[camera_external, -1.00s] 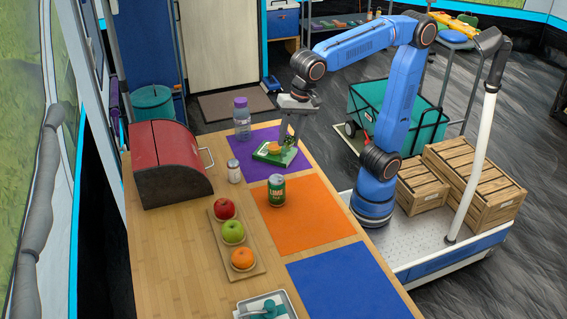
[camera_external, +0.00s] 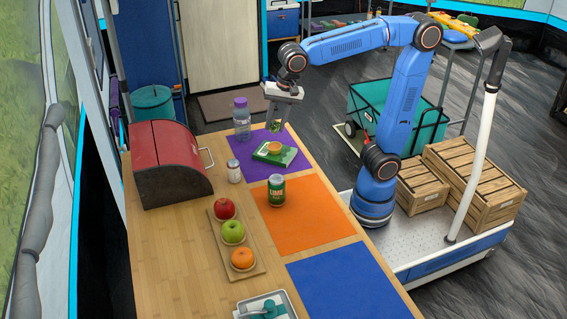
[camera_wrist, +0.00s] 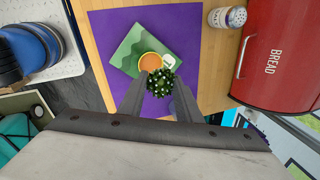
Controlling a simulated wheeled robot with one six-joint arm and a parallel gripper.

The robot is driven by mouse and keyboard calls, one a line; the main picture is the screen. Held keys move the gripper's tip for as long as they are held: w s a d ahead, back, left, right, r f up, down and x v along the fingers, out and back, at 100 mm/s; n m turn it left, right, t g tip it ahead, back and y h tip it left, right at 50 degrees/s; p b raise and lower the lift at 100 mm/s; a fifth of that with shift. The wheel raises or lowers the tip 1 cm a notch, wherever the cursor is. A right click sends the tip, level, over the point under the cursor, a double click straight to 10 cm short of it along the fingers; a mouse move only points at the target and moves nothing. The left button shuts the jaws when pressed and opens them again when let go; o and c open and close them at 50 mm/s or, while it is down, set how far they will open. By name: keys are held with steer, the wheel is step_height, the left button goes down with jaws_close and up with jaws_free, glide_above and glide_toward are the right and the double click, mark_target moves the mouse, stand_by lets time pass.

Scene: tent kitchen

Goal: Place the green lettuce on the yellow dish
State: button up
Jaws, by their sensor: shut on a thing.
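My gripper (camera_external: 276,120) is shut on a small dark green leafy thing with pale specks, seemingly the lettuce (camera_wrist: 160,84). In the external view the lettuce (camera_external: 275,127) hangs at the fingertips, raised above the table. The yellow dish (camera_wrist: 150,61) is small and round, with an orange-brown inside. It rests on a flat green book-like thing (camera_external: 262,154) on the purple mat. In the wrist view the lettuce overlaps the dish's lower right side. A small white piece (camera_wrist: 168,60) shows beside the dish.
The blue mat (camera_external: 350,285) is clear.

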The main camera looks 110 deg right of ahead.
steer(key=shift+f, duration=2.8)
steer(key=shift+f, duration=0.1)
steer(key=o, duration=1)
steer(key=shift+o, duration=0.2)
steer(key=d+v, duration=0.1)
steer(key=v, duration=1.1)
steer(key=s+a+f+n+t, duration=0.1)
steer(key=s+a+f+n, duration=0.1)
steer(key=s+f+n, duration=0.6)
steer(key=s+a+f+n+t, duration=0.1)
steer(key=s+a+f+n, duration=0.1)
steer(key=s+f+n, duration=0.6)
steer(key=s+n, duration=0.4)
steer(key=s, duration=0.1)
steer(key=shift+f+n+y, duration=0.3)
steer(key=shift+f, duration=0.05)
steer(key=shift+a, duration=0.1)
